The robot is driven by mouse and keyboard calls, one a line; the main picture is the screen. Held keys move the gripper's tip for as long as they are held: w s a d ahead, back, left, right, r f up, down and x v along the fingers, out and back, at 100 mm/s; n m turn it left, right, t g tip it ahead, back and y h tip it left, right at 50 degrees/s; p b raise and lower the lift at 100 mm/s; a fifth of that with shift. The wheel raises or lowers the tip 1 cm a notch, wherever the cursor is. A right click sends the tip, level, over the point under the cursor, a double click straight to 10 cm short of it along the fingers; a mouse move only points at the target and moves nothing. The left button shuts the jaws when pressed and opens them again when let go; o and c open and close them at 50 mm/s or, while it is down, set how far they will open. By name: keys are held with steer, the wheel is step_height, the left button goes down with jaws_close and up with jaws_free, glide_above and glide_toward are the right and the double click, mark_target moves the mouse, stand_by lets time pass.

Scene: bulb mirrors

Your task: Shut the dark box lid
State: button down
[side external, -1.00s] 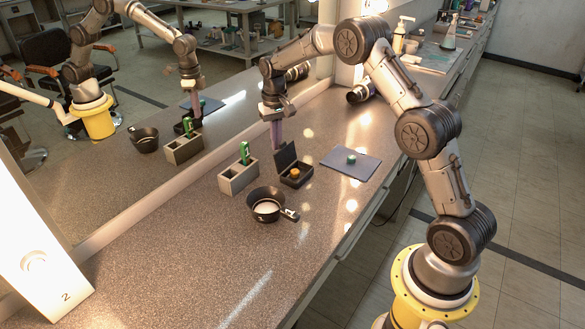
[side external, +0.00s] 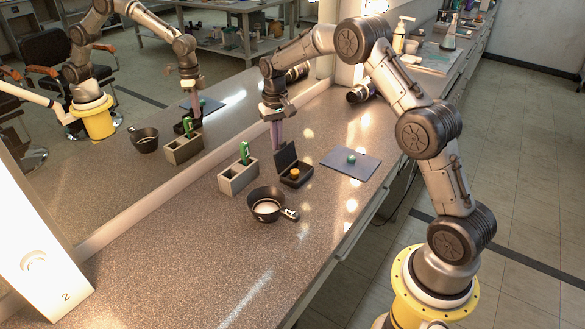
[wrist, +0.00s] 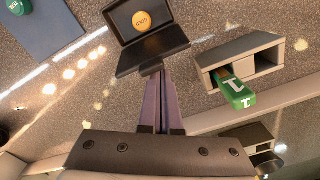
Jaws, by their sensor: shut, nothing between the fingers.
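The dark box (side external: 299,182) stands on the speckled counter with its lid (side external: 285,157) raised, roughly upright on the mirror side. A round orange item (side external: 295,172) lies inside; it also shows in the wrist view (wrist: 147,19). My gripper (side external: 277,146) points down just behind the raised lid, on the side away from the box opening. In the wrist view its purple fingers (wrist: 156,80) are together and empty, with their tips at the lid's outer side (wrist: 153,56). I cannot tell whether they touch it.
A grey two-slot holder (side external: 238,178) with a green item (side external: 244,152) stands left of the box. A black pan (side external: 266,204) sits in front. A dark mat (side external: 338,168) with a small green item (side external: 351,158) lies right. A large mirror (side external: 110,165) runs along the counter's back.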

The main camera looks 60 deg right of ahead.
steer(key=shift+s, duration=0.25)
